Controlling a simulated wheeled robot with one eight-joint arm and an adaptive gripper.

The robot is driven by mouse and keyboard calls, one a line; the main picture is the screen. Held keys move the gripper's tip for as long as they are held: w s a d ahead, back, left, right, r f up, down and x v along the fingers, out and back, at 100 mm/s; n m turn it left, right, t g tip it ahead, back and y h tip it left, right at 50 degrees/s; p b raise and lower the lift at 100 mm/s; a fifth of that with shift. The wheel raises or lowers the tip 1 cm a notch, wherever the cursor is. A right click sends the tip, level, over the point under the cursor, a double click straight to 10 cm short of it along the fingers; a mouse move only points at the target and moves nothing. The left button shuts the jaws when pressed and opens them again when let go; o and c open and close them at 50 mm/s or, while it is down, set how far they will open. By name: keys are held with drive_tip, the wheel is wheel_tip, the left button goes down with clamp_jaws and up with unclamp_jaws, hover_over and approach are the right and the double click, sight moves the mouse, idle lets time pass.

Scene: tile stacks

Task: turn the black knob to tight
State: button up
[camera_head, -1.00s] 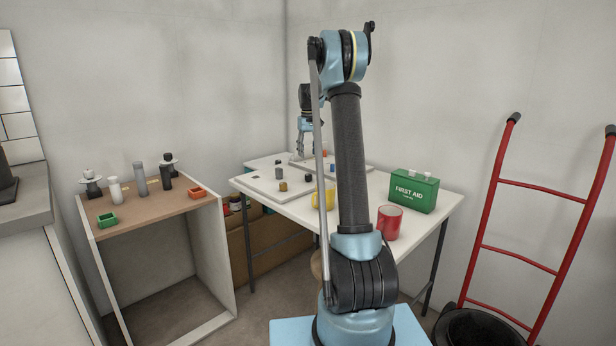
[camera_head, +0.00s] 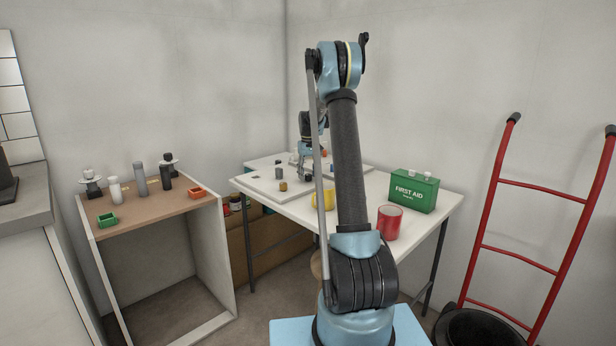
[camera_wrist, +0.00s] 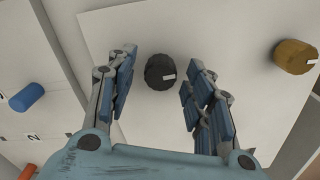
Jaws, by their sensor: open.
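The black knob (camera_wrist: 160,71) sits on a white board and shows near the top middle of the wrist view. My gripper (camera_wrist: 160,77) is open, with one blue-padded finger on each side of the knob and a gap to both. In the head view my gripper (camera_head: 305,172) is low over the table's board, and I cannot make out the black knob there.
A yellow-brown knob (camera_wrist: 295,57) stands on the same board at the right. A blue cylinder (camera_wrist: 27,97) lies at the left on numbered panels. A red mug (camera_head: 389,222) and a green first aid box (camera_head: 413,191) stand on the white table (camera_head: 440,215).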

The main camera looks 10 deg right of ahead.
sight(308, 175)
drive_tip(key=shift+c, duration=0.4)
drive_tip(key=c, duration=1)
drive_tip(key=shift+m, duration=0.6)
drive_tip(key=o, duration=1.1)
drive_tip(key=shift+r, duration=0.1)
wheel_tip(308, 175, up, 12)
drive_tip(key=shift+f, duration=0.15)
